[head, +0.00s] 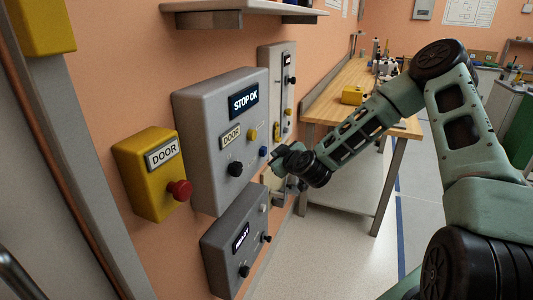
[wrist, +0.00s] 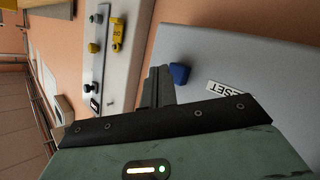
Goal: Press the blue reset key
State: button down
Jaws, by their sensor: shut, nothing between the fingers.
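The blue reset key (head: 263,151) is on the front of a grey wall box (head: 203,140) whose display reads "STOP OK". In the wrist view the blue key (wrist: 179,74) stands out from the grey face beside a RESET label (wrist: 231,92). My gripper (head: 273,163) is close to the box's right edge, just right of and below the key in the head view. In the wrist view my gripper's shut fingers (wrist: 160,86) are empty and sit just beside the key. I cannot tell if they touch it.
The box also carries a yellow button (head: 229,139) and a black knob (head: 235,168). A yellow DOOR box with a red button (head: 179,190) is to the left. A smaller grey box (head: 222,251) hangs below. A tall panel (head: 275,80) and a wooden bench (head: 335,98) are beyond.

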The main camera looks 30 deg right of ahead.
jog(key=shift+s+d, duration=0.1)
jog(key=s+d, duration=0.1)
jog(key=s, duration=0.1)
jog(key=s+d, duration=0.2)
jog(key=shift+s+d, duration=0.3)
jog(key=shift+s, duration=0.05)
dwell(0.4)
dwell(0.6)
jog(key=s+a+n+g+y, duration=0.25)
jog(key=s+a+g, duration=0.2)
jog(key=a, duration=0.75)
jog(key=s+a+n+g+y, duration=0.25)
jog(key=s+a, duration=0.25)
jog(key=a, duration=0.7)
jog(key=s+a+r+g+h, duration=0.1)
jog(key=s+a+r+g, duration=0.1)
jog(key=s, duration=0.7)
jog(key=s+a+r+m+g+h, duration=0.1)
jog(key=s+a+r+g, duration=0.1)
jog(key=s, duration=0.7)
jog(key=s+a+r+g+h, duration=0.1)
jog(key=s+r+g, duration=0.2)
jog(key=s, duration=0.5)
jog(key=shift+s+a+r+m+g, duration=0.3)
jog(key=shift+s+a+r+m, duration=0.1)
jog(key=shift+r, duration=0.15)
